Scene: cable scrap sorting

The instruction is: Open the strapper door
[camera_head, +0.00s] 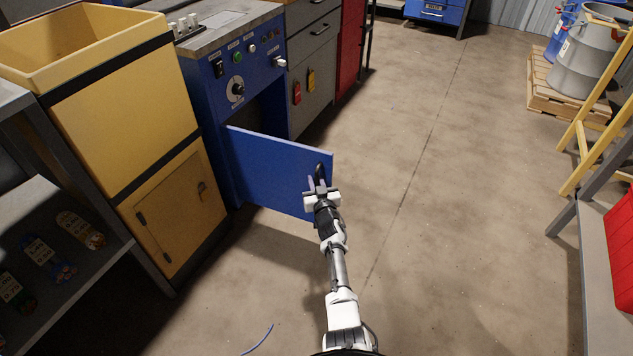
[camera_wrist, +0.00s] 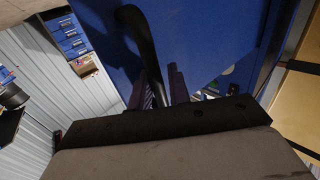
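The blue strapper door (camera_head: 268,171) stands swung out from the blue strapper cabinet (camera_head: 236,88), with a dark opening behind it. The black curved door handle (camera_head: 320,171) is near the door's free right edge. My gripper (camera_head: 318,184) is at this handle, its fingers pointing at the door face. In the wrist view, the handle (camera_wrist: 143,40) runs down between the two fingers of my gripper (camera_wrist: 165,88), which look closed on its lower part. The wrist body hides the finger bases.
A yellow bin cabinet (camera_head: 125,105) stands left of the strapper, beside a grey shelf (camera_head: 95,262) with labelled items. The floor (camera_head: 430,200) right of the door is clear. A drum (camera_head: 583,62) on a pallet and a yellow ladder stand at the right.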

